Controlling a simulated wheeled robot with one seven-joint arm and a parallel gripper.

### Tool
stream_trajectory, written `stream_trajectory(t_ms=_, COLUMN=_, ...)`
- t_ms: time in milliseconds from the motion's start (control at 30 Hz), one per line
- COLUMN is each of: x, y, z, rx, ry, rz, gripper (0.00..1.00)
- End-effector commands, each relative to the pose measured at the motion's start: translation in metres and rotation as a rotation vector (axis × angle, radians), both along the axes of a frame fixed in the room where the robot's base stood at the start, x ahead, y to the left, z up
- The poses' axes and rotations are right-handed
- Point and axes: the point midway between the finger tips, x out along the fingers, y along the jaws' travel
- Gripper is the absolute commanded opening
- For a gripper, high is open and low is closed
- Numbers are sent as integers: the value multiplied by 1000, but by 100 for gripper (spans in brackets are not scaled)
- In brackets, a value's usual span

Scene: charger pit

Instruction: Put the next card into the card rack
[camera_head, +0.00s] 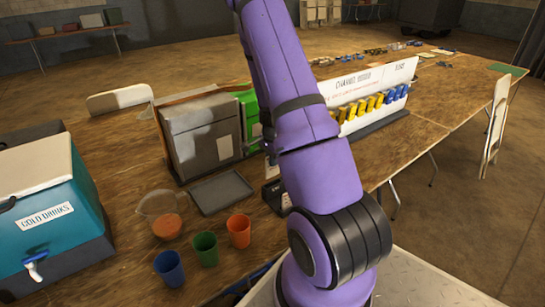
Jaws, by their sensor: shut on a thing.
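My purple arm crosses the middle of the view and leaves it at the top, so my gripper and whatever is in it are not in view. I cannot make out a card rack or a loose card for sure. A long white sign board (372,80) stands on the table behind my arm, with a row of yellow pieces (360,107) and blue pieces (396,93) along its front. A small dark item with a pale face (272,170) sits left of my arm, partly hidden by it.
A white chair (495,125) stands at right.

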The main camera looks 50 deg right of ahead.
Motion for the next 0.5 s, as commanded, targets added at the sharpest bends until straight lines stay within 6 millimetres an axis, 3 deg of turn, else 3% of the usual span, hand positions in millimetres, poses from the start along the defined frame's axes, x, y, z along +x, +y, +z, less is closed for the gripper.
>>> stream_trajectory(t_ms=500, x=0, y=0, z=-27, rx=2, ry=1, rz=-1, gripper=0)
